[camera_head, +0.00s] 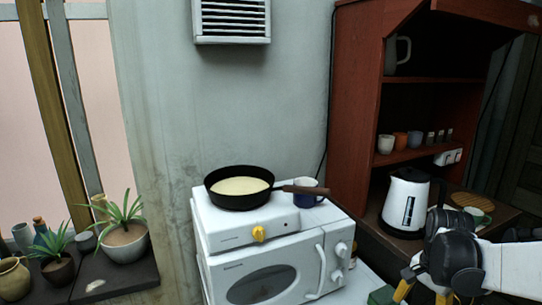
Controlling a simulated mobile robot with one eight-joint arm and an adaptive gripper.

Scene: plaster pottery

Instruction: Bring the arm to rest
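My gripper (424,293) is at the lower right, at the end of my white and black arm, which comes in from the right edge. Its two yellow fingertips point down and stand apart, with nothing seen between them. The fingertips are close to the bottom edge of the picture. The gripper is in front of the wooden cabinet's counter, to the right of the white microwave (312,272).
A hot plate (222,238) on the microwave bears a black pan (211,200), with a blue mug (306,200) beside it. A white kettle (405,205) stands behind my gripper, near a shelf cabinet (352,120). Potted plants (124,245) are at left.

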